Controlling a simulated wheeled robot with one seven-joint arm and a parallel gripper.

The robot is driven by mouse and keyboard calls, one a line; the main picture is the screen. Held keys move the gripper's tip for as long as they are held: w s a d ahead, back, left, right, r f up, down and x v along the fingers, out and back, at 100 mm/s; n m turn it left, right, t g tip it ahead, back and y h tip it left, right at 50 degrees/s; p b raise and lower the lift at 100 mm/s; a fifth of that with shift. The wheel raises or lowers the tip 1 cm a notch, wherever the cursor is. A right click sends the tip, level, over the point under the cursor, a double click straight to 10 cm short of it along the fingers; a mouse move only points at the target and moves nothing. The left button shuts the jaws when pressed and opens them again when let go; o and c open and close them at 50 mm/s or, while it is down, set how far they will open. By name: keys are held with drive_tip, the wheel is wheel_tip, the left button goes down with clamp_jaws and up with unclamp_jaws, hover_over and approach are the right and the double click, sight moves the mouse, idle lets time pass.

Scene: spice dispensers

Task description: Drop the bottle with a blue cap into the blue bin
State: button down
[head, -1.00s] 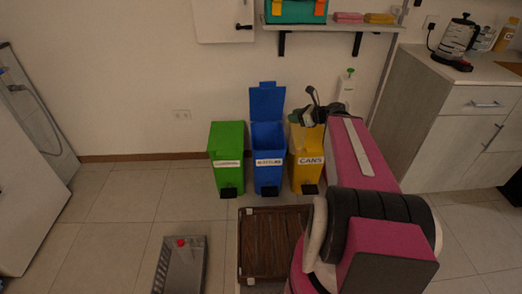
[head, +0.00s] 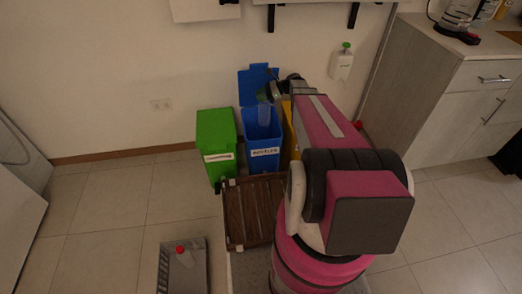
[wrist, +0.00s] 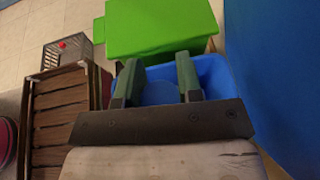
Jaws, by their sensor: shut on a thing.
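The blue bin (head: 262,158) stands on the floor near the wall with its lid (head: 252,83) raised at the back. My gripper (head: 266,96) is over the bin's opening. It is shut on a pale bluish bottle (head: 263,113), which hangs down at the mouth of the bin. The bottle's lower part is hard to make out against the bin.
A green bin (head: 215,135) stands just left, and a yellow bin (head: 287,150) stands right, mostly behind my arm. A brown slatted crate (head: 232,225) is in front. A grey basket (head: 203,280) holds a red-capped bottle (head: 184,257). Floor at left is clear.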

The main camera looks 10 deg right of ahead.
drive_tip(key=shift+f, duration=3)
drive_tip(key=c, duration=0.7)
unclamp_jaws()
drive_tip(key=shift+d, duration=0.15)
approach(261, 105)
drive_tip(key=shift+w+d+f, duration=0.2)
drive_tip(key=shift+w+f, duration=0.1)
drive_tip(key=shift+w, duration=0.15)
drive_tip(key=shift+w+d+f, duration=0.2)
drive_tip(key=shift+w+f, duration=0.05)
drive_tip(key=shift+w, duration=0.2)
